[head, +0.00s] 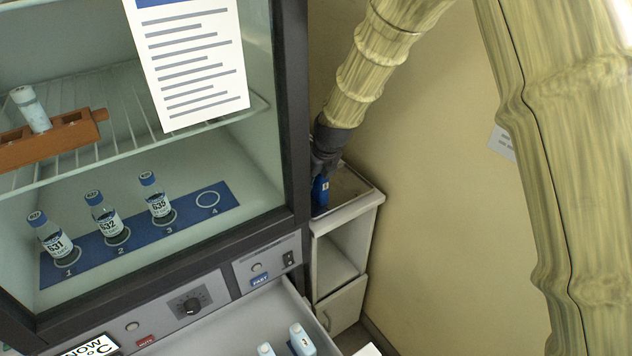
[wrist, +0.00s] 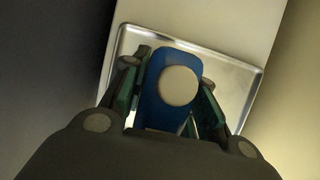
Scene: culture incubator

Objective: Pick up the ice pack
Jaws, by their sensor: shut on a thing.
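The ice pack (head: 320,190) is a blue block, seen at the end of my arm, over the top of a small white cabinet. In the wrist view the ice pack (wrist: 157,108) is a blue slab with a round pale cap or spot, standing between the two fingers. My gripper (wrist: 165,100) is shut on it, with a green-lined finger on each side. In the head view my gripper (head: 325,165) is partly dark and small. I cannot tell whether the pack still touches the tray beneath it.
A metal tray (wrist: 236,66) lies on the small cabinet (head: 340,222), between the incubator and the wall. The glass-fronted incubator (head: 298,120) stands close on the left, with several labelled bottles inside. An open drawer (head: 300,305) with pale blue-capped items juts out below.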

